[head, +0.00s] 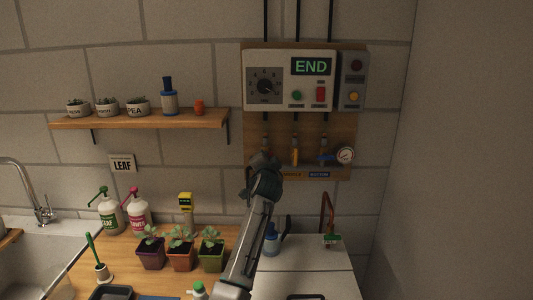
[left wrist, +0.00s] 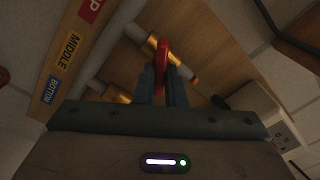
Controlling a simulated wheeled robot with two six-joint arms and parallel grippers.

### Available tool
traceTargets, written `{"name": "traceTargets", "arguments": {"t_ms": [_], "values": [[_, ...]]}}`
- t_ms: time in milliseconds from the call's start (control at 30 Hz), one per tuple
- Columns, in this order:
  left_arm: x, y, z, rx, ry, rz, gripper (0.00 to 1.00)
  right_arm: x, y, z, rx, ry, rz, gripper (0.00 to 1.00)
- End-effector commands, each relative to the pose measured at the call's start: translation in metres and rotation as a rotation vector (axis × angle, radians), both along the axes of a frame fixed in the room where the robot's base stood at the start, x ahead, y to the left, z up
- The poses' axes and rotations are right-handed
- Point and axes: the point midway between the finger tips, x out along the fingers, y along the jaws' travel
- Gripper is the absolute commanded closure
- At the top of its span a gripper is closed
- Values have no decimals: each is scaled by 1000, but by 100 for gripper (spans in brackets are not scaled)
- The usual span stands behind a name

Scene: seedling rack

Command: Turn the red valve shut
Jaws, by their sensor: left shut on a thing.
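The red valve's handle (left wrist: 163,58) shows in the left wrist view, on a brass and white pipe fitting in front of the wooden board. My left gripper (left wrist: 165,84) is shut on this red handle, with one finger on each side. In the head view my left gripper (head: 264,161) is at the left of the pipe board and hides the red valve. The handle is seen nearly edge-on, so I cannot tell whether the valve is open or shut. My right gripper is in neither view.
Right of my gripper are a yellow valve (head: 295,155), a blue valve (head: 324,156) and a round gauge (head: 345,155). Above is a control box (head: 280,80) with a display reading END. Potted seedlings (head: 181,260) stand on the wooden counter below.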

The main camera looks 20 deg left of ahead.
Motion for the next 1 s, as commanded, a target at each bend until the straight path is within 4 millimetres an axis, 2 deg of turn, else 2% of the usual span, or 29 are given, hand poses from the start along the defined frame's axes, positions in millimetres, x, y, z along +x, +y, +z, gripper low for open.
{"name": "traceTargets", "arguments": {"t_ms": [33, 500, 1000], "values": [[0, 0, 3, 41, 16, 0, 100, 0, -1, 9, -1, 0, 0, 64], [0, -1, 0, 431, 126, 0, 100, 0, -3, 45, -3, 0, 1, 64], [0, -1, -4, 612, 177, 0, 100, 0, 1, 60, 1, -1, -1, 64]]}}
